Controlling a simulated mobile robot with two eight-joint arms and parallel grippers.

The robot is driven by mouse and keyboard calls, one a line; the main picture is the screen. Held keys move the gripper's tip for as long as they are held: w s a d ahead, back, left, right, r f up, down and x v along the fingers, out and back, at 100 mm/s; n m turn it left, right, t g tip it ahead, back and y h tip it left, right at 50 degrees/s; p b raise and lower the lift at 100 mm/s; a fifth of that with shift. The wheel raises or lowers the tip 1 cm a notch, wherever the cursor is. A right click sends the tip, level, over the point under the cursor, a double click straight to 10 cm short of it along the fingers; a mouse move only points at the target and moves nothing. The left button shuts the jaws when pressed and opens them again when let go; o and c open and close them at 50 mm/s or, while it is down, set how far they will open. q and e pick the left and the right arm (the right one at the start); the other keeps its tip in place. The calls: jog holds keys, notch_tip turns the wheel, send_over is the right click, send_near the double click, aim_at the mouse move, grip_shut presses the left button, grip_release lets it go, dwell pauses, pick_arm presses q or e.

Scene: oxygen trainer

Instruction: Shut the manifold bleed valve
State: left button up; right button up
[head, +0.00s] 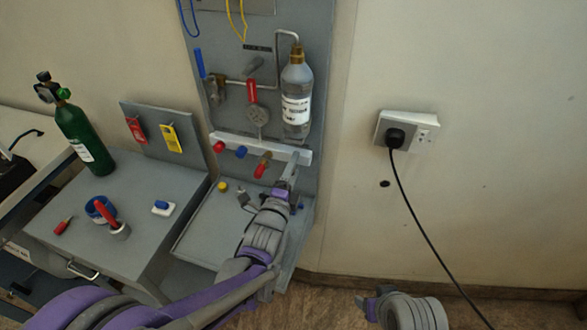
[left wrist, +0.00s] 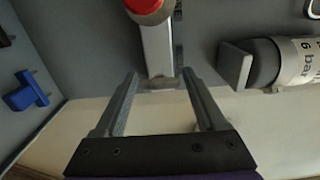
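A pale manifold bar (head: 222,138) runs across the panel, with red, blue and red knobs below it. The rightmost red knob (head: 260,170) sits on a brass-coloured stem; which knob is the bleed valve is not labelled legibly. My left gripper (head: 291,170) is at the bar's right end, right of that knob. In the left wrist view my left gripper (left wrist: 159,75) is open and empty. The bar's end (left wrist: 157,50) shows between and beyond its fingertips, with a red round part (left wrist: 143,5) above. Contact cannot be told. Part of my right arm shows at the bottom; its fingers are unclear.
A labelled bottle (head: 297,110) hangs just above my left gripper. A red-handled valve (head: 252,91) and a blue lever (head: 199,63) are higher up. A tray (head: 195,235) lies below. A socket (head: 408,128) with a black cable is to the right.

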pick_arm(q)
jog(key=shift+o, duration=0.6)
jog(key=v, duration=1)
jog(key=shift+s+a, duration=0.15)
jog(key=shift+s, duration=0.25)
jog(key=s+a+f+n+g+y+p, duration=0.1)
jog(key=s+a+n+g+y+p, duration=0.4)
jog(key=a+n, duration=0.65)
jog(key=s+a+f+n+g+p, duration=0.1)
jog(key=s+a+n+g, duration=0.2)
jog(key=s+n+g, duration=0.3)
jog(key=s+n, duration=0.4)
jog(key=s, duration=0.3)
jog(key=shift+s+a+g+y, duration=0.25)
jog(key=shift+s+g+y, duration=0.05)
jog(key=shift+s+g, duration=0.1)
jog(key=shift+w, duration=0.1)
